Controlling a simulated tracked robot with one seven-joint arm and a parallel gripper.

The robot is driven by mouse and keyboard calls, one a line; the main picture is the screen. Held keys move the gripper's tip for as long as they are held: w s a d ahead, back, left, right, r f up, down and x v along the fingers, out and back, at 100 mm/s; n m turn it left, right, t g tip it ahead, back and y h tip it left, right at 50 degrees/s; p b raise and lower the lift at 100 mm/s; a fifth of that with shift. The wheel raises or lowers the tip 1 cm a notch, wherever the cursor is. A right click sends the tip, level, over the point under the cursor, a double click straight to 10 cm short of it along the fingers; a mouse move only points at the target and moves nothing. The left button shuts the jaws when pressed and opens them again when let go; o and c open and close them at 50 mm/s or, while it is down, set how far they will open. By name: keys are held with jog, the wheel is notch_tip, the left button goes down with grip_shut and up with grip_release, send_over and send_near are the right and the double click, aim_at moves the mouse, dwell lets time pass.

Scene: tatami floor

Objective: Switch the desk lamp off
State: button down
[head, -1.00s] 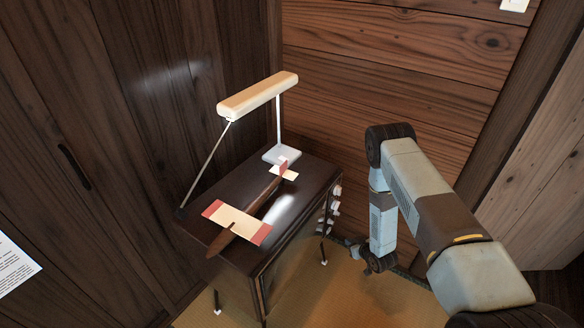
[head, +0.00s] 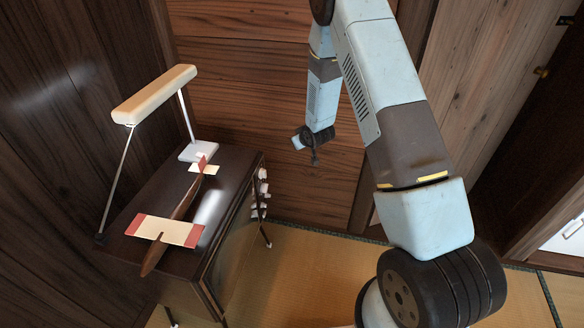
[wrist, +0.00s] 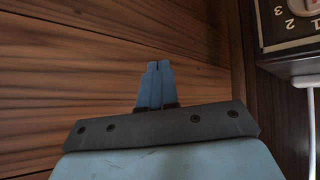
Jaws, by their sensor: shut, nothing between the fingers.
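The desk lamp (head: 155,93) has a long cream head on a white post and a thin grey rod. Its white base (head: 198,151) stands at the back of a dark cabinet top. A bright patch lies on the top below the head; the lamp's underside is hidden and I cannot make out a switch. My gripper (head: 315,160) hangs right of the cabinet, apart from it and the lamp. In the wrist view my gripper (wrist: 156,65) has its blue fingers together, empty, facing wooden planks.
A toy plane (head: 170,230) lies on the dark cabinet (head: 180,278), whose right side has several small knobs (head: 262,190). In the wrist view a dark panel with a numbered dial (wrist: 300,12) is at right. Open tatami (head: 300,275) lies right of the cabinet.

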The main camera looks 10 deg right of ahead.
jog(key=s+d+r+m+h, duration=0.1)
jog(key=s+d+r, duration=0.25)
jog(key=r, duration=0.65)
jog(key=s+d+r+m+g+h, duration=0.15)
jog(key=s+r, duration=0.35)
jog(key=r, duration=0.5)
jog(key=s+d+r+m+t, duration=0.1)
jog(key=s+d+r, duration=0.3)
jog(key=r, duration=0.7)
jog(key=s+d+r+g, duration=0.1)
jog(key=s+r, duration=0.3)
jog(key=s, duration=0.6)
jog(key=s+d+r+m, duration=0.1)
jog(key=s+r, duration=0.3)
jog(key=s, duration=0.7)
jog(key=s+d+r+m+g, duration=0.1)
jog(key=s+r, duration=0.3)
jog(key=s, duration=0.7)
jog(key=shift+s+g, duration=0.2)
jog(key=shift+g, duration=0.15)
jog(key=shift+d, duration=0.15)
